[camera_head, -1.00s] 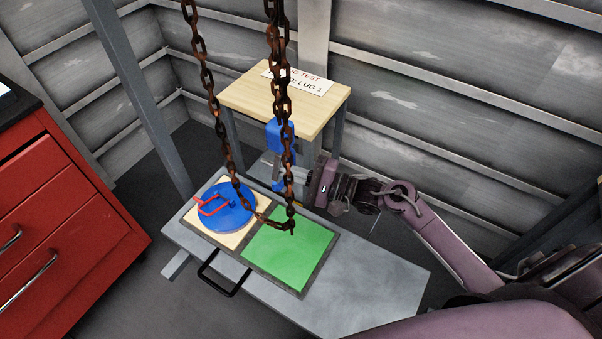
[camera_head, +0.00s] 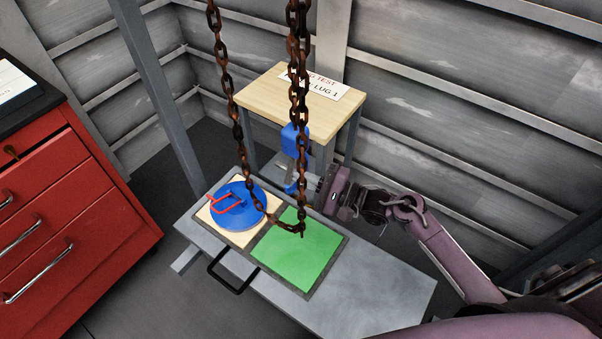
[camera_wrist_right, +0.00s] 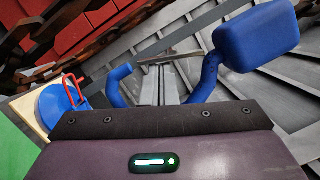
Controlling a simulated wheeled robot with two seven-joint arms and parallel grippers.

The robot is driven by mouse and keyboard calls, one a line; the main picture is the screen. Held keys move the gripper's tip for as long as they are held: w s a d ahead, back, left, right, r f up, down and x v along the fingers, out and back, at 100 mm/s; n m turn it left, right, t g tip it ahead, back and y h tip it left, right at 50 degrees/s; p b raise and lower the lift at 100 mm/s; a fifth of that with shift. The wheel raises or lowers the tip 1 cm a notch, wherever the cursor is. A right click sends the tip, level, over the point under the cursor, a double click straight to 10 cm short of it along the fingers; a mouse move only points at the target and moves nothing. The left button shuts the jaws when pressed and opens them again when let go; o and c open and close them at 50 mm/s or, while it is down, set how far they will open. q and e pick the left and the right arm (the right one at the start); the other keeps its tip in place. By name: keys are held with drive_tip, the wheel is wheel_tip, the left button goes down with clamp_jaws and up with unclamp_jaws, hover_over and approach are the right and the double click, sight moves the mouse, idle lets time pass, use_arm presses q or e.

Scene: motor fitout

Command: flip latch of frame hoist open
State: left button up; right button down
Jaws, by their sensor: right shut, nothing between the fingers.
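The frame hoist has a blue block (camera_head: 294,138) behind the rusty chain, with a blue hook (camera_head: 290,187) below it. In the right wrist view the block (camera_wrist_right: 256,40) is at upper right and the hook tip (camera_wrist_right: 120,74) is left of the fingers. The latch (camera_wrist_right: 158,59) is a thin grey strip across the hook mouth. My right gripper (camera_head: 305,184) is shut and empty. Its fingers (camera_wrist_right: 160,85) point into the hook mouth, close to the latch; I cannot tell whether they touch it. The chain partly hides the hook in the head view. My left gripper is not in view.
Rusty chains (camera_head: 300,120) hang in front of the hoist. A grey bench (camera_head: 370,290) holds a green pad (camera_head: 296,250) and a blue disc (camera_head: 240,210) with a red handle. A wooden-topped stand (camera_head: 270,98) is behind; a red cabinet (camera_head: 70,210) is at left.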

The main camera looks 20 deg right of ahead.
sight(288, 182)
drive_tip(key=s+a+r+m+t+p, duration=0.1)
drive_tip(key=m+p, duration=0.2)
drive_tip(key=p, duration=0.1)
drive_tip(key=s+a+r+m+t+p, duration=0.1)
drive_tip(key=m+p, duration=0.3)
drive_tip(key=p, duration=0.1)
drive_tip(key=s+a+r+m+t+h+p, duration=0.1)
drive_tip(key=m+p, duration=0.3)
drive_tip(key=p, duration=0.1)
drive_tip(key=shift+a+r, duration=0.25)
drive_tip(key=shift+a, duration=0.15)
drive_tip(key=shift+s+a+r+p, duration=0.15)
drive_tip(key=shift+r+p, duration=0.4)
drive_tip(key=shift+p, duration=0.45)
drive_tip(key=shift+f, duration=0.15)
drive_tip(key=shift+s+f, duration=0.1)
drive_tip(key=shift+s, duration=0.05)
drive_tip(key=b+v, duration=0.1)
drive_tip(key=v, duration=0.6)
drive_tip(key=shift+s+b, duration=0.15)
drive_tip(key=shift+b, duration=0.2)
